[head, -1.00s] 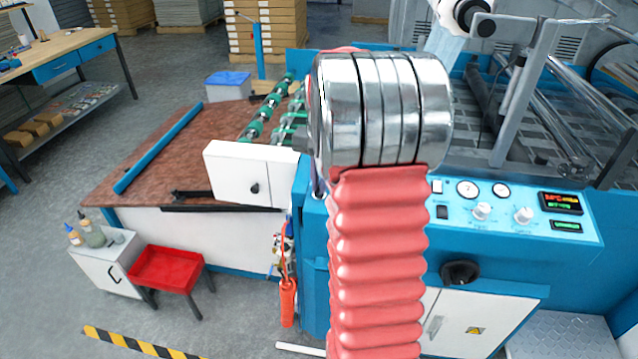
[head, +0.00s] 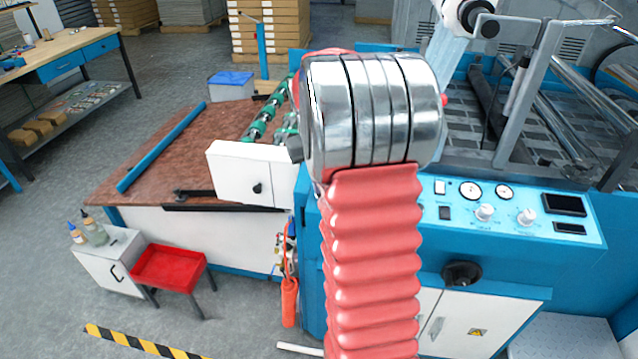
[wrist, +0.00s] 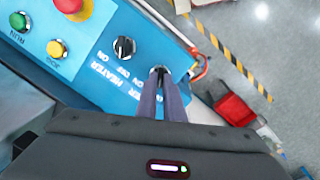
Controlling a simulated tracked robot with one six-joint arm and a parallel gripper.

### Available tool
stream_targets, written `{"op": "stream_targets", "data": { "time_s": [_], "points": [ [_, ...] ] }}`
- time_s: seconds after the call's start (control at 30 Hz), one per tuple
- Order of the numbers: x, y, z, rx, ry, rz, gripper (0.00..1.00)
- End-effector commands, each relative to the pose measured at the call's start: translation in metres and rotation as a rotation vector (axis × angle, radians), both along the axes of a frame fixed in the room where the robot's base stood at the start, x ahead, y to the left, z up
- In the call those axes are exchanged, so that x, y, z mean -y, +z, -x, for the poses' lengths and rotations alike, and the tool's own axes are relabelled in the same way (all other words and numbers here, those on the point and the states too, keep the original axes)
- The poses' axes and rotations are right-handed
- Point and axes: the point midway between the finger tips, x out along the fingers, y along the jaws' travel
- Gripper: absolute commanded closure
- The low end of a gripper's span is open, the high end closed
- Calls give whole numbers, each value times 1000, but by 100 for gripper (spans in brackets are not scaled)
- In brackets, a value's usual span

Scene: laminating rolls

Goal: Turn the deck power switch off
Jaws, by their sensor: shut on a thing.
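In the wrist view, the two slim fingers of my gripper (wrist: 163,80) are closed around the deck power switch (wrist: 159,68), a small round knob near the edge of the blue panel (wrist: 98,75). The fingertips cover most of the knob, so its pointer is hard to read. "ON" and "OFF" letters show beside it. In the head view my arm hides the gripper and this switch. On the front control panel (head: 512,208), the display (head: 564,205) and the smaller one below it are dark.
A black heater knob (wrist: 124,47) sits close beside my fingers. A yellow button (wrist: 57,48), a green button (wrist: 18,21) and a red button (wrist: 70,5) are further left. A red tray stand (head: 168,268) stands on the floor.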

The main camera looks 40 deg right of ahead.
Motion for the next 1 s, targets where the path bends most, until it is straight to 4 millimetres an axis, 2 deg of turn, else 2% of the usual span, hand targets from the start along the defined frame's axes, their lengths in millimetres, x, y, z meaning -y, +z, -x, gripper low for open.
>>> {"op": "stream_targets", "data": {
  "time_s": [0.03,0.4,0.43,0.67,1.0],
  "points": [
    [0,-7,4,-16,4,-5,100],
    [0,-7,4,-17,9,-5,100],
    [0,-7,4,-16,8,-5,90],
    [-1,-7,4,-16,8,-7,74],
    [-1,-4,2,-9,8,-4,73]
  ]
}}
